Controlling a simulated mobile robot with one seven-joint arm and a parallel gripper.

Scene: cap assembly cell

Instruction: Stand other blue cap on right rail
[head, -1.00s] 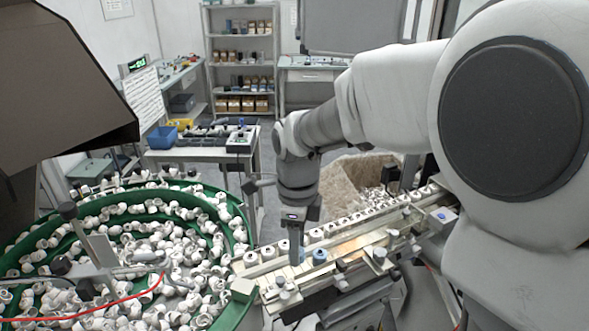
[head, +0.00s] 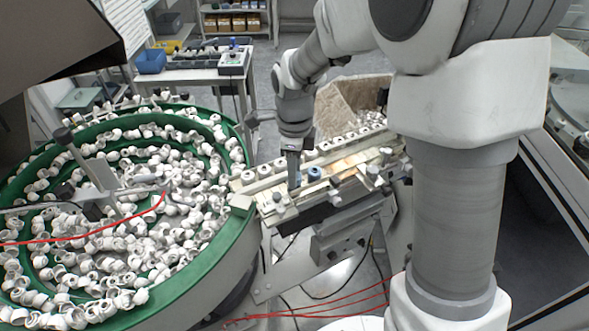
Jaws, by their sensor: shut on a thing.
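My gripper (head: 294,182) points down at the near left end of the rail track (head: 262,187), with its fingertips at the level of the rails. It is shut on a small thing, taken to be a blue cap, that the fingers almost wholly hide. Another blue cap (head: 314,174) stands upright on the track just right of my gripper, with a small gap between them. Whether the held cap touches the rail cannot be told.
White caps (head: 263,170) stand in a row along the track's far side. Clamps and knobs (head: 335,194) line its near side. A green bowl feeder (head: 215,270) full of loose white caps fills the left. A cardboard box (head: 345,105) stands behind the track.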

